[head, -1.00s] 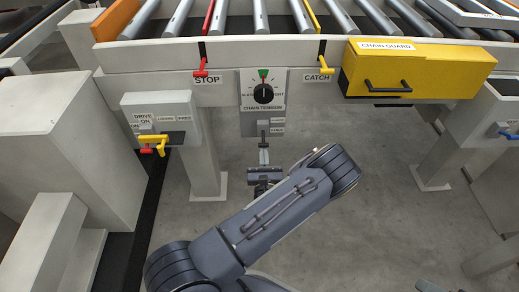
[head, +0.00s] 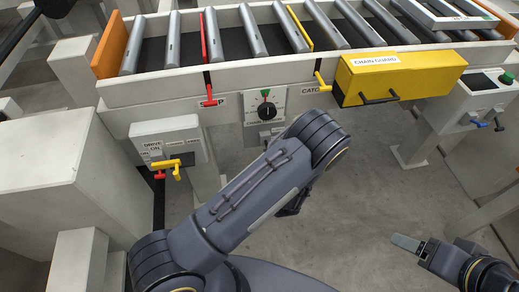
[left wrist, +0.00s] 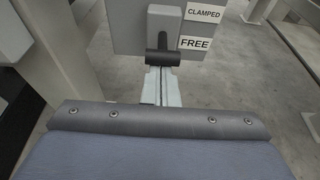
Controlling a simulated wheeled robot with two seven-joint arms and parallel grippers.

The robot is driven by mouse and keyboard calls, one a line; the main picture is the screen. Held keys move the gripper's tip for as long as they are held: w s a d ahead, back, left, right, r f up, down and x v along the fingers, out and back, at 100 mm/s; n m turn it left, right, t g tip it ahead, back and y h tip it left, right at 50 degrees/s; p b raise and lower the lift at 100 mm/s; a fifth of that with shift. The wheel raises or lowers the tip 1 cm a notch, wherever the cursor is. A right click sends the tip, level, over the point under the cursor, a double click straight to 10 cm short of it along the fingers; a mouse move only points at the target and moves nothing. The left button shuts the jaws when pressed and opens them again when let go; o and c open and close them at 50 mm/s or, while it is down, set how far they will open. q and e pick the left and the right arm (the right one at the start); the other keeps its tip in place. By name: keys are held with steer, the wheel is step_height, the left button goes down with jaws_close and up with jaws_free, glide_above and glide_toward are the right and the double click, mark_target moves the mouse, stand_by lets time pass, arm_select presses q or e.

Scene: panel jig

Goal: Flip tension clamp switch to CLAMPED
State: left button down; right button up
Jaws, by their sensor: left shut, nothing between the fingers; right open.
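The tension clamp switch shows in the left wrist view as a dark crossbar handle (left wrist: 163,63) on a grey plate (left wrist: 132,35). A CLAMPED label (left wrist: 203,13) sits above a FREE label (left wrist: 195,43) on its right. The handle is level with or a little below FREE. My left gripper (left wrist: 160,76) is shut and empty, its pale fingertips right at the handle's underside; whether they touch I cannot tell. My right gripper (head: 407,243) is open at the lower right, away from the jig.
The chain tension dial (head: 267,111) is above my left forearm. Nearby are the red STOP lever (head: 208,101), the yellow CATCH lever (head: 322,83), the yellow chain guard (head: 400,78) and the drive box (head: 165,150) with a yellow handle. Floor between the legs is open.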

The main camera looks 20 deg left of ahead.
arm_select(q)
step_height(320, 180, up, 2)
steer(key=shift+r+g+h+p, duration=0.1)
steer(key=shift+g+h+p, duration=0.6)
steer(key=shift+g+p, duration=0.4)
arm_select(e)
step_height(320, 180, up, 3)
steer(key=shift+r, duration=0.1)
arm_select(q)
steer(key=shift+w+r, duration=0.15)
steer(key=shift+r, duration=0.05)
arm_select(e)
steer(key=shift+r, duration=0.1)
